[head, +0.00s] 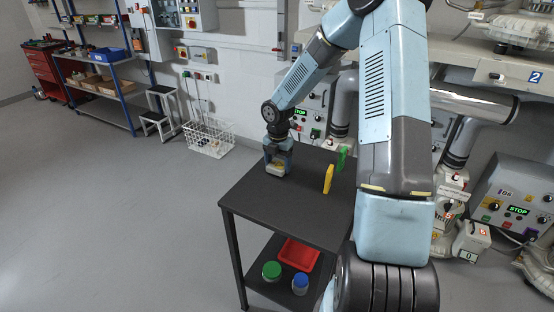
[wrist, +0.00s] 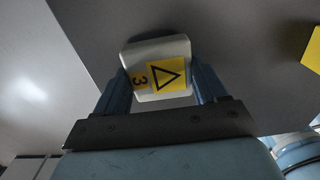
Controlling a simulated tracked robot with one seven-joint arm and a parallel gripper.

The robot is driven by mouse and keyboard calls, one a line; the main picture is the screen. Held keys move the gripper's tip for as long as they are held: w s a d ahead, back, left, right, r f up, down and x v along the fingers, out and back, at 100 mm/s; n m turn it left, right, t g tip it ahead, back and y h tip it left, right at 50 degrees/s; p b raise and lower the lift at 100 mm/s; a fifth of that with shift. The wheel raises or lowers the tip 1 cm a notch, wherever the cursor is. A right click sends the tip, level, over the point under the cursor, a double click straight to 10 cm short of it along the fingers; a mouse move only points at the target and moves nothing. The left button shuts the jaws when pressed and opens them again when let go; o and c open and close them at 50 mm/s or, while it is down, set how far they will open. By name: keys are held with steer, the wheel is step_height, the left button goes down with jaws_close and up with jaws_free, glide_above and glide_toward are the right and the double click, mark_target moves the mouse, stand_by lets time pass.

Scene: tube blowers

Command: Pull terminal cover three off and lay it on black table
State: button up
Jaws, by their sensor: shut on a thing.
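Terminal cover three (wrist: 158,68) is a pale box with a yellow warning-triangle label and the number 3. In the wrist view it sits between the two blue fingers of my gripper (wrist: 161,87), which are shut on its sides. In the head view my gripper (head: 277,160) points down at the far left part of the black table (head: 262,205), and the cover's lower part (head: 276,170) shows beneath it. The cover is at or just above the table top; I cannot tell whether it touches.
A yellow piece (head: 328,179) and a green piece (head: 341,158) stand on the table to the right of my gripper. A red tray (head: 298,254) and green and blue-lidded jars are on the lower shelf. The front of the table top is clear.

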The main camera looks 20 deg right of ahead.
steer(key=shift+f, duration=0.3)
steer(key=o, duration=1.4)
steer(key=shift+o, duration=0.2)
steer(key=shift+r, duration=0.1)
